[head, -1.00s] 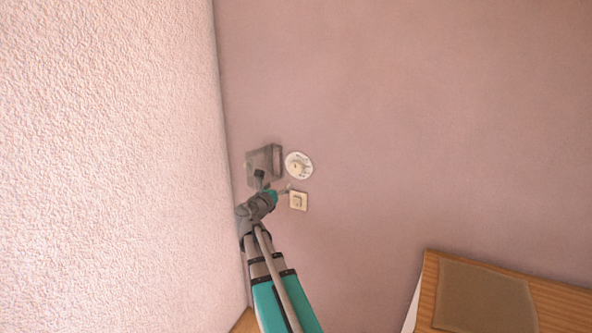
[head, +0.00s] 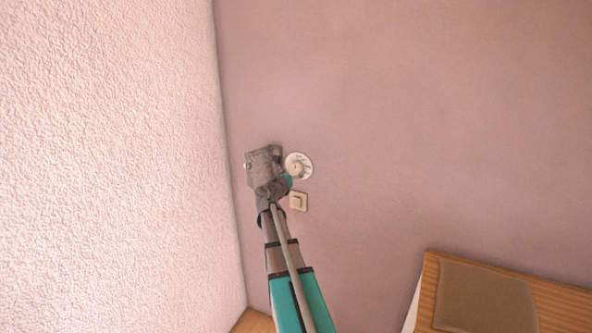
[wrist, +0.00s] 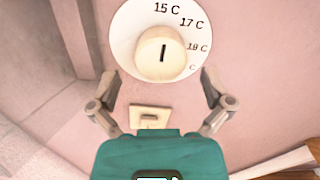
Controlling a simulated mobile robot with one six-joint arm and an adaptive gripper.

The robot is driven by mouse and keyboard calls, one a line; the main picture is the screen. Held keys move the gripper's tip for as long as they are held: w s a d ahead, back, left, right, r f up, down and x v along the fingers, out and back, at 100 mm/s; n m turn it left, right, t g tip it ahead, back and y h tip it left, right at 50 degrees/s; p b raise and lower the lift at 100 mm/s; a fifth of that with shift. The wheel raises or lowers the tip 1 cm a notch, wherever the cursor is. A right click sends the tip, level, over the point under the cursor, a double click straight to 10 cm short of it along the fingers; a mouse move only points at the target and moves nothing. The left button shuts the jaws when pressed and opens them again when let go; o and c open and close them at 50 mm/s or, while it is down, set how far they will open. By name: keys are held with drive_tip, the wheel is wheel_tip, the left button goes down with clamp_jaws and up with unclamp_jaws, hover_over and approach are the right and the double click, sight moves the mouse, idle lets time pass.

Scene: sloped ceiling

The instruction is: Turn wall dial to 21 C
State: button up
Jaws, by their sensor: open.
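The wall dial is a round white plate (wrist: 127,35) with a cream knob (wrist: 160,54) in its middle. In the wrist view the knob's dark mark stands upright, roughly in line with the 15 C label. 17 C and 19 C follow clockwise; a further label below them is only partly readable. In the head view the dial (head: 305,160) is on the mauve wall, just right of my wrist. My gripper (wrist: 160,74) is open, its fingers apart on either side of the knob's lower part.
A cream wall switch (head: 299,202) is just below the dial; it also shows between my fingers in the wrist view (wrist: 150,117). A textured pale wall (head: 110,160) stands close on the left. A wooden surface with a brown pad (head: 485,298) is lower right.

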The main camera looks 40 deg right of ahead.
sight(295, 170)
drive_tip(key=shift+x, duration=1.6)
drive_tip(key=c, duration=1)
drive_tip(key=shift+c, duration=0.2)
